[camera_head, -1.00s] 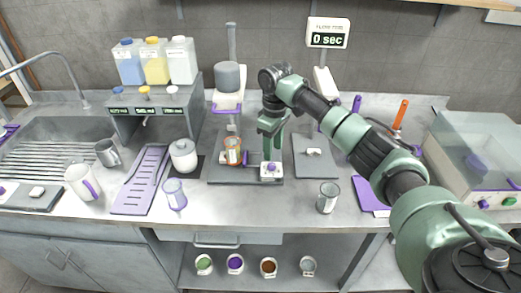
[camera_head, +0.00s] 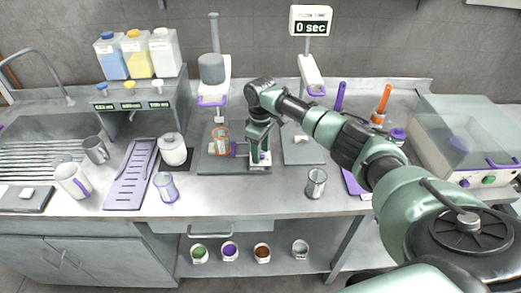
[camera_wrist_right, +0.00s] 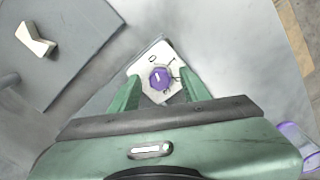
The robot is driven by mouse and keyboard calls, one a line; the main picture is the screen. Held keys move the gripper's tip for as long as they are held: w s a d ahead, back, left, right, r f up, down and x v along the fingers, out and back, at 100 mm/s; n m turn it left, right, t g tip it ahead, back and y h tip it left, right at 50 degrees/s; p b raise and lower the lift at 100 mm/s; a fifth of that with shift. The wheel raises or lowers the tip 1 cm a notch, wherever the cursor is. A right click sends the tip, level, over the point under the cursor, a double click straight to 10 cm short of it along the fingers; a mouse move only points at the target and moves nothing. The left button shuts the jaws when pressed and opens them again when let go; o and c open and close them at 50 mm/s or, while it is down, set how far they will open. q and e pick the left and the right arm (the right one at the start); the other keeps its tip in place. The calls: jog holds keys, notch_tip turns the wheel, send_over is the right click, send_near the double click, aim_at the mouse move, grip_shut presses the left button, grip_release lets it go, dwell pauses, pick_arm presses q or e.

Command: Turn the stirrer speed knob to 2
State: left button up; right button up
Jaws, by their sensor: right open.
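The stirrer (camera_head: 207,168) is a dark grey plate on the bench, with an orange-banded glass beaker (camera_head: 221,136) on it. Its speed knob (camera_wrist_right: 160,77) is purple with a short white mark, on a white dial plate (camera_wrist_right: 150,60) with small numerals around it. I cannot tell surely which numeral the mark points to. My right gripper (camera_wrist_right: 160,93) is open, its green fingers on either side of the dial, with a gap to the knob. In the head view my right gripper (camera_head: 260,157) is over the stirrer's front right corner and partly hides the dial. My left gripper is not in view.
A grey plate (camera_head: 301,151) with a small pale piece lies to the right. A glass beaker (camera_head: 316,183) stands in front of it. A white lidded jar (camera_head: 173,149) and a purple-rimmed glass (camera_head: 166,187) stand to the left. The bench front is mostly clear.

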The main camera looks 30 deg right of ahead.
jog(key=c, duration=0.9)
grip_shut()
jog(key=shift+a+r+m+p, duration=0.1)
jog(key=shift+r+m+p, duration=0.05)
jog(key=shift+m+p, duration=1.95)
jog(key=shift+p, duration=0.05)
jog(key=m+p, duration=0.2)
jog(key=shift+m, duration=0.3)
jog(key=m+p, duration=0.1)
jog(key=m, duration=0.1)
jog(key=shift+m, duration=0.4)
jog(key=m, duration=0.2)
jog(key=shift+w+m+p, duration=0.1)
jog(key=shift+m+p, duration=0.2)
jog(key=shift+m, duration=0.1)
jog(key=m, duration=0.8)
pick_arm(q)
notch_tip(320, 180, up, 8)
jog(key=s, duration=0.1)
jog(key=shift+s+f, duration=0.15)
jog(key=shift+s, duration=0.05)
pick_arm(e)
jog(key=shift+m, duration=1.7)
jog(key=shift+w, duration=0.1)
